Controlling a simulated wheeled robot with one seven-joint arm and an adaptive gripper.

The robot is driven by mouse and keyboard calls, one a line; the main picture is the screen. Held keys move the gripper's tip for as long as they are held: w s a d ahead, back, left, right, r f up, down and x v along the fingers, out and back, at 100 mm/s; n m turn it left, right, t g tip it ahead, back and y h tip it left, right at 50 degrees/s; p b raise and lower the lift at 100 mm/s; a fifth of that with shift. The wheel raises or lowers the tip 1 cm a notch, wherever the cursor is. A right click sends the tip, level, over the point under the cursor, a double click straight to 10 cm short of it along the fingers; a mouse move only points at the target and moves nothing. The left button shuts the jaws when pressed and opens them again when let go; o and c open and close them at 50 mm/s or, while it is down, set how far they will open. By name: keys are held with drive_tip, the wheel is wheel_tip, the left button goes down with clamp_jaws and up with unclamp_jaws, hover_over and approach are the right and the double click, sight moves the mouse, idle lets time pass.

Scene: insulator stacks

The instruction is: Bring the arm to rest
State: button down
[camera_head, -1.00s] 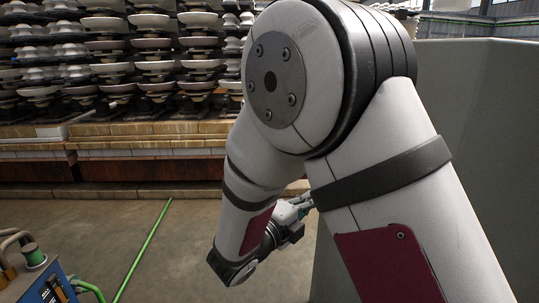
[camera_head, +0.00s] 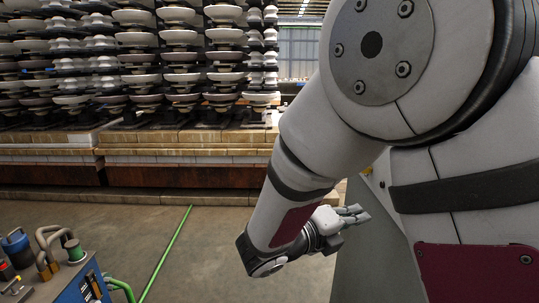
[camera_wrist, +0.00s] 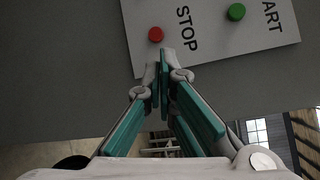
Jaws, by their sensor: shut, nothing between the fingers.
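My gripper (camera_head: 358,214) is in the head view, below my large white elbow and to the right of my forearm. Its fingers point right, toward the grey cabinet. In the wrist view, my gripper (camera_wrist: 161,68) has its teal-lined fingers brought together at the tips, with nothing held. Whether the fingers touch the panel cannot be told.
A grey cabinet (camera_head: 367,250) stands close by my arm on the right, mostly hidden by it. Insulator stacks (camera_head: 180,75) stand on a brick-edged platform (camera_head: 180,175) at the back. A blue machine (camera_head: 80,287) with hoses is at lower left.

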drive_tip(key=s+d+r+m+g+y+p, duration=0.25)
drive_tip(key=s+d+m+g, duration=0.2)
drive_tip(key=s+m, duration=0.55)
drive_tip(key=s+d+r+m+g+y+p, duration=0.1)
drive_tip(key=s+d+r+m+g+y, duration=0.25)
drive_tip(key=s+m, duration=0.6)
drive_tip(key=s+a+r+m+t+y+p, duration=0.1)
drive_tip(key=s+a+r+m+y+p, duration=0.1)
drive_tip(key=m, duration=0.7)
drive_tip(key=s+a+r+m+t+y+p, duration=0.2)
drive_tip(key=s+a+m+y, duration=0.3)
drive_tip(key=s+m, duration=0.4)
drive_tip(key=shift+s+r+m+y, duration=0.3)
drive_tip(key=shift+r+m+y, duration=0.2)
drive_tip(key=shift+m, duration=0.25)
